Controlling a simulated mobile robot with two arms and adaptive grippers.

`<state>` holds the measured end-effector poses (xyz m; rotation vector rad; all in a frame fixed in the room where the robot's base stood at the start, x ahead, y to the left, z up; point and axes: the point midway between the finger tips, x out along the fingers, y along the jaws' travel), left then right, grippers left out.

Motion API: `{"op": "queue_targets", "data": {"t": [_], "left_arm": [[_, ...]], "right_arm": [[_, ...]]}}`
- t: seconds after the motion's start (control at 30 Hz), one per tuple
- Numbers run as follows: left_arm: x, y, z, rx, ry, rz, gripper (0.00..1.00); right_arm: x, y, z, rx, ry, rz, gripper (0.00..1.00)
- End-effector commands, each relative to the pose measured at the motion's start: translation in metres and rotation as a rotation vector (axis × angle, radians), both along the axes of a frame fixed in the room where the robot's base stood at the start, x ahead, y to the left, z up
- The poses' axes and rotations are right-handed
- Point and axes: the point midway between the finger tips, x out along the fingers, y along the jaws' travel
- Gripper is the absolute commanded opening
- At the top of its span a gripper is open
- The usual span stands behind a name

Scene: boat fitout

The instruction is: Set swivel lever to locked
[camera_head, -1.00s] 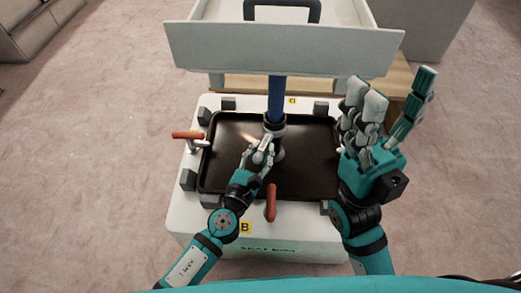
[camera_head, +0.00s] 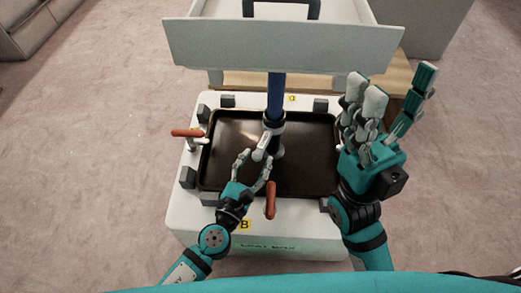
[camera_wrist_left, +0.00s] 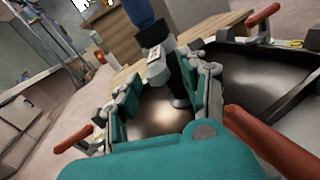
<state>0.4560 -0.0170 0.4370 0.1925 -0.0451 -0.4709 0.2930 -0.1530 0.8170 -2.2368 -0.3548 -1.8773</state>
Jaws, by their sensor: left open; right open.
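Red-handled levers sit around a white base box (camera_head: 180,205); I cannot tell which one is the swivel lever. One red lever (camera_head: 270,200) is at the front edge beside yellow label B (camera_head: 244,225), and it also shows large in the left wrist view (camera_wrist_left: 270,142). Another red lever (camera_head: 187,132) is at the left edge. My left gripper (camera_head: 252,160) is open and empty above the dark tray's front part, just left of the front lever and apart from it. My right gripper (camera_head: 385,110) is open, raised over the box's right side, hiding part of it.
A blue post (camera_head: 276,97) with a black collar rises from the dark tray (camera_head: 225,135). A white panel with a black handle (camera_head: 285,45) overhangs the back. Black blocks (camera_head: 187,177) line the rim. Carpeted floor to the left is clear.

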Motion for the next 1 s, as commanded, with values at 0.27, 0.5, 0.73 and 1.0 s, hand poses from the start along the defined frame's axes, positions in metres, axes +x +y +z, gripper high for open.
{"op": "queue_targets", "data": {"t": [0.27,0.5,0.73,1.0], "left_arm": [[-0.052,0.025,-0.001,0.003,0.002,-0.005,0.44],[-0.069,0.033,0.000,-0.001,0.001,-0.003,0.44],[-0.069,0.034,0.000,-0.001,0.001,-0.003,0.44],[-0.069,0.034,0.000,-0.001,0.001,-0.003,0.44]], "right_arm": [[0.000,0.000,0.000,0.000,0.001,0.001,0.61],[0.000,0.000,0.000,0.000,0.001,0.001,0.61],[-0.001,0.000,0.000,0.000,0.001,0.001,0.61],[-0.001,0.000,0.000,-0.001,0.001,0.001,0.61]]}}
